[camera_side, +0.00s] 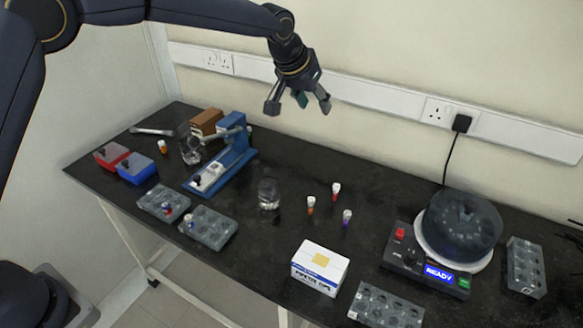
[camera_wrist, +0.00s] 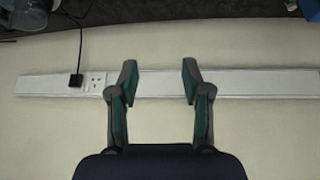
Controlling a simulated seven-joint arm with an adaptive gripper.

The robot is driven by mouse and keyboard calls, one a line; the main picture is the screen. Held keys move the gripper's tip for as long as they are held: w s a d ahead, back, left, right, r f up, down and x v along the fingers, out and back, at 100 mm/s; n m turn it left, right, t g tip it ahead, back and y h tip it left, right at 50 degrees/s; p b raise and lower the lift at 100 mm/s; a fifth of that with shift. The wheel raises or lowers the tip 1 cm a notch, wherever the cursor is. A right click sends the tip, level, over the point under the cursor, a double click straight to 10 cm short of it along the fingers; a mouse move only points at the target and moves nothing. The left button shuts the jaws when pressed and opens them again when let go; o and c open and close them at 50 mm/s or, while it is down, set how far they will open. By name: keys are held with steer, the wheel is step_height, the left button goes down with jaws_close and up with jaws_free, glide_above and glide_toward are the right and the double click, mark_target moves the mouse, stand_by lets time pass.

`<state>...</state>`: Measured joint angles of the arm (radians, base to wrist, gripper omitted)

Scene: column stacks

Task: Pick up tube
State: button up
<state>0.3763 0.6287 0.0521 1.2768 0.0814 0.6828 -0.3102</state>
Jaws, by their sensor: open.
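My gripper (camera_side: 298,103) is open and empty, high above the back of the black bench in the side view. In the wrist view my gripper (camera_wrist: 160,80) shows two fingers wide apart, with only wall and trunking between them. Several small capped tubes stand on the bench below: one with a red cap (camera_side: 336,191), one with an orange body (camera_side: 310,205) and one with a purple body (camera_side: 347,217). Another orange tube (camera_side: 163,147) stands at the back left. Capped tubes (camera_side: 167,209) also sit in the grey racks. Which tube the task means is not clear.
A centrifuge (camera_side: 460,225) with a lit READY display stands at the right. A white box (camera_side: 319,268), grey racks (camera_side: 208,227), a blue stand (camera_side: 222,162), a glass jar (camera_side: 268,193) and red and blue boxes (camera_side: 135,168) occupy the bench. The wall is behind.

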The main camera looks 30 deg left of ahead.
steer(key=m+g, duration=0.1)
steer(key=g, duration=0.1)
glide_toward(335, 187)
steer(key=x, duration=0.5)
steer(key=shift+d+f, duration=0.3)
steer(key=shift+d, duration=0.05)
steer(key=shift+a+x, duration=0.15)
steer(key=shift+x, duration=1.4)
steer(key=shift+a+x, duration=0.15)
steer(key=shift+x, duration=1.4)
steer(key=shift+w+r, duration=0.1)
steer(key=shift+w, duration=0.1)
steer(key=c, duration=0.8)
